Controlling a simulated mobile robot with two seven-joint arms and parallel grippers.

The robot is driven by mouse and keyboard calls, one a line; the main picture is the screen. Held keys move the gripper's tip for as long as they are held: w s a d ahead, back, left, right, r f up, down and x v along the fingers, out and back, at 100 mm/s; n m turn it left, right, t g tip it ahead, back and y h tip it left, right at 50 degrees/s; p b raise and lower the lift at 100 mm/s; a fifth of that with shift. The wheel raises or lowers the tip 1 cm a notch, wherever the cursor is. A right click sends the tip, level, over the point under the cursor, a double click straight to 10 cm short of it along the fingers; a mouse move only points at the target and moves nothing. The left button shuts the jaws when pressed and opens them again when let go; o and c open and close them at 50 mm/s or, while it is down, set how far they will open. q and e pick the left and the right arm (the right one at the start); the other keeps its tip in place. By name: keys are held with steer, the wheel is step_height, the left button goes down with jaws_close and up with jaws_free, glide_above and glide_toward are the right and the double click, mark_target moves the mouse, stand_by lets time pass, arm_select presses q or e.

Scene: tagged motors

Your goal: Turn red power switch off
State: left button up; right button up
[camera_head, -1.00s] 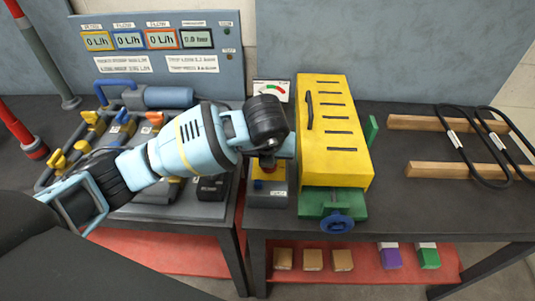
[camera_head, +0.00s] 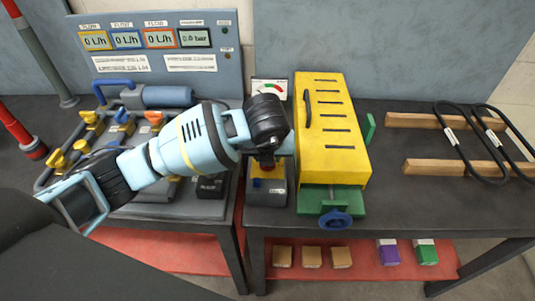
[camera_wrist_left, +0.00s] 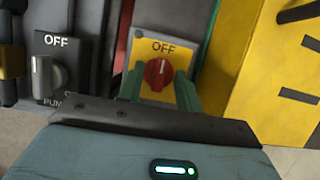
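The red power switch is a round red knob (camera_wrist_left: 158,74) on a yellow plate (camera_wrist_left: 148,48) marked OFF. Its white pointer line points up toward the OFF label. In the head view the switch box (camera_head: 266,193) stands on the bench left of the yellow machine, with the knob mostly hidden under my left wrist. My left gripper (camera_wrist_left: 160,88) shows two teal fingers, one on each side of the knob and spread apart, with a visible gap to it. Whether a fingertip touches the knob is not clear. My right gripper is not in view.
A black pump switch (camera_wrist_left: 45,74), also marked OFF, sits left of the red one. The slotted yellow machine (camera_head: 335,130) stands close on the right, with a green vise (camera_head: 330,202) at its front. A valve-and-meter panel (camera_head: 165,60) is at the left.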

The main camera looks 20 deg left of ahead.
arm_select(q)
steer(key=a+v, duration=0.1)
steer(key=v, duration=0.6)
steer(key=shift+d+r+p, duration=0.3)
steer(key=shift+d+r, duration=0.1)
steer(key=shift+d, duration=0.1)
steer(key=shift+s, duration=0.1)
